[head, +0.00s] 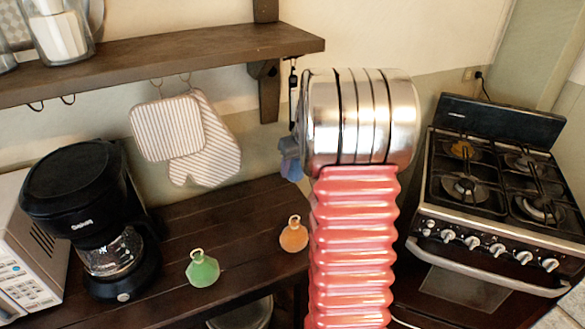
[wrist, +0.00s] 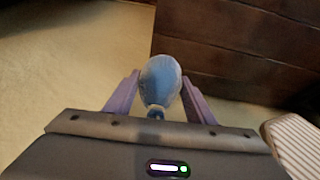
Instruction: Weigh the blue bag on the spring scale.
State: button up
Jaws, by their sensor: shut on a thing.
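The blue bag (wrist: 161,78) is between the two purple fingers of my gripper (wrist: 160,92) in the wrist view. The fingers are shut on its sides, and its small ring shows at its near end. In the head view, a small blue-violet patch beside my arm is the bag or fingers; I cannot tell which. The spring scale (head: 293,82) is a slim dark thing hanging by the shelf's right end, just above that patch. My arm partly hides this area. I cannot tell whether the bag's ring touches the scale's hook.
A green bag (head: 202,269) and an orange bag (head: 293,235) stand on the dark counter (head: 235,215). A coffee maker (head: 90,215) and a microwave (head: 22,250) are at the left. A striped mitt (head: 207,140) hangs under the shelf (head: 170,55). A stove (head: 490,190) is at the right.

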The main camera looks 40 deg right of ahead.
jog(key=shift+w+r, duration=0.15)
jog(key=shift+r, duration=0.15)
jog(key=shift+d+r, duration=0.1)
jog(key=shift+r, duration=0.25)
jog(key=shift+w, duration=0.1)
jog(key=o, duration=1.3)
jog(key=shift+c, duration=0.2)
jog(key=shift+r, duration=0.2)
jog(key=s+v, duration=0.1)
jog(key=v, duration=1.2)
jog(key=shift+f, duration=0.2)
jog(key=shift+m, duration=0.3)
